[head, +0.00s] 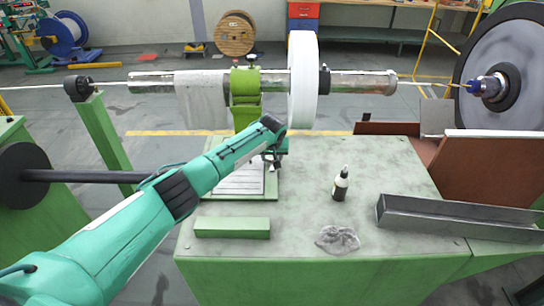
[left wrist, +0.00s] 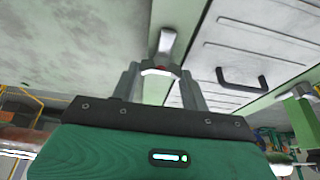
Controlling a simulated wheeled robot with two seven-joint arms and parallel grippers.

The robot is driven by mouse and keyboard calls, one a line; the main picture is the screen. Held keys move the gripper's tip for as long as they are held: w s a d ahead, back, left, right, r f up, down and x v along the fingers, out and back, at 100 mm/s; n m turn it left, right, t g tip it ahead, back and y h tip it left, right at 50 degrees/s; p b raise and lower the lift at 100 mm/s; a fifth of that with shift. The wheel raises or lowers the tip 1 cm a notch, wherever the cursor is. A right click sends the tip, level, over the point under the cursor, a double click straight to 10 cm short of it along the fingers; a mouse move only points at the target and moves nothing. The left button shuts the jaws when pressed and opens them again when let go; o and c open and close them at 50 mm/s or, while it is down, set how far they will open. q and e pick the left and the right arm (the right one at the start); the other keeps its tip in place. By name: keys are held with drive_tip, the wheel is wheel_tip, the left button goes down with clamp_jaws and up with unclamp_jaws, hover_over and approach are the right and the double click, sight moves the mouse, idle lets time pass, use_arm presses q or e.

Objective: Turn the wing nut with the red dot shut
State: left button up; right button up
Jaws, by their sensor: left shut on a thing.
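The wing nut (left wrist: 165,48) is a pale metal piece in the left wrist view, between the two fingers of my left gripper (left wrist: 160,82). A small reddish spot shows near its lower end, partly hidden. My left gripper is shut on the wing nut. In the head view my left gripper (head: 272,158) is at the back of the green table, beside the light panel and below the green clamp stand (head: 245,96). The wing nut is hidden or too small to tell there. My right gripper is in neither view.
The green table (head: 310,195) holds a small bottle (head: 341,184), a grey rag (head: 337,239), a green block (head: 232,227) and a metal channel (head: 455,217). A horizontal tube (head: 360,83) with a white disc (head: 303,80) spans behind. The panel (left wrist: 225,55) has a dark handle (left wrist: 243,80).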

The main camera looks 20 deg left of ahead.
use_arm(q)
drive_tip(key=m+h, duration=0.1)
drive_tip(key=m, duration=0.2)
drive_tip(key=shift+a+f+b, duration=0.1)
drive_tip(key=shift+b, duration=0.25)
drive_tip(key=m+h+b, duration=0.1)
drive_tip(key=m, duration=0.2)
drive_tip(key=shift+w+a+f+m+h+b, duration=0.1)
drive_tip(key=shift+m+h+b, duration=0.4)
drive_tip(key=shift+m+b, duration=0.35)
drive_tip(key=m+g+h+b, duration=0.1)
drive_tip(key=m+b, duration=0.3)
drive_tip(key=m+g+h+b, duration=0.1)
drive_tip(key=m+b, duration=0.3)
drive_tip(key=b, duration=0.1)
drive_tip(key=shift+w+a+m, duration=0.1)
drive_tip(key=shift+w+m, duration=0.05)
drive_tip(key=shift+m, duration=0.1)
drive_tip(key=shift+r+m+g+b, duration=0.2)
drive_tip(key=shift+m+g+b, duration=0.4)
drive_tip(key=shift+m+b, duration=0.4)
drive_tip(key=o, duration=1)
drive_tip(key=shift+a, duration=0.1)
